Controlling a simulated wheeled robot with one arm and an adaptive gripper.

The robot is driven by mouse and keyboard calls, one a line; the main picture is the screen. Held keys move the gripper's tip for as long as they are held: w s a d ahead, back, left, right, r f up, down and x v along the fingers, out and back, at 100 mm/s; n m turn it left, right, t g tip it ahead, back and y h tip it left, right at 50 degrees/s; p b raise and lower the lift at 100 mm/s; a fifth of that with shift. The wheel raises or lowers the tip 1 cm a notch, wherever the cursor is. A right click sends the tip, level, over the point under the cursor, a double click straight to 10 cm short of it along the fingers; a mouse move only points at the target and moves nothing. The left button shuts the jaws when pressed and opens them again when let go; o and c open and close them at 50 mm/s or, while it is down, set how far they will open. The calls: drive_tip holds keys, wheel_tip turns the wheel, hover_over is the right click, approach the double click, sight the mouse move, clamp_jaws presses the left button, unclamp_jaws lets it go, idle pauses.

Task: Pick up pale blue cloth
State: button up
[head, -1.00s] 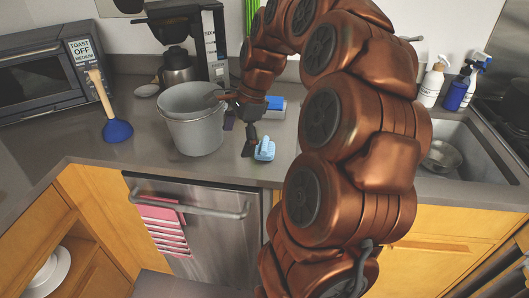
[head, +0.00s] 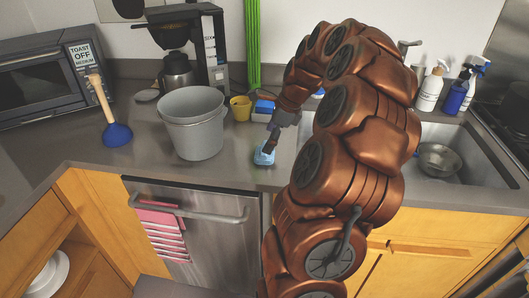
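A small pale blue thing (head: 262,158), which looks like the pale blue cloth, lies on the grey counter near its front edge, right of the grey bucket. My gripper (head: 269,146) points down at it from the upper right, and its dark fingers overlap it in the picture. I cannot tell whether the fingers touch it or are apart from each other. The fingertips are small and partly merge with the cloth.
The grey bucket (head: 194,135) stands left of my gripper, with a yellow cup (head: 241,108) and a blue-and-white item (head: 263,109) behind. The sink (head: 468,158) and spray bottles (head: 431,88) are right.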

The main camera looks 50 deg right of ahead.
drive_tip(key=shift+p+x, duration=0.4)
drive_tip(key=shift+x, duration=1.5)
drive_tip(key=shift+s+a, duration=0.1)
drive_tip(key=c, duration=0.8)
drive_tip(key=shift+r, duration=0.1)
drive_tip(key=shift+c, duration=0.2)
drive_tip(key=shift+r+b, duration=0.55)
drive_tip(key=shift+r, duration=1.05)
drive_tip(key=s+a+r+b, duration=0.25)
drive_tip(key=s+a, duration=0.55)
drive_tip(key=s, duration=0.5)
drive_tip(key=w+a+r+p, duration=0.1)
drive_tip(key=w+r+p, duration=1)
drive_tip(key=w+p, duration=0.3)
drive_tip(key=w+r+p, duration=0.2)
drive_tip(key=w+p, duration=0.1)
drive_tip(key=w, duration=0.5)
drive_tip(key=w+a+r+p, duration=0.1)
drive_tip(key=w+r+p, duration=0.1)
drive_tip(key=w, duration=0.7)
drive_tip(key=shift+w+p, duration=0.3)
drive_tip(key=shift+p, duration=0.2)
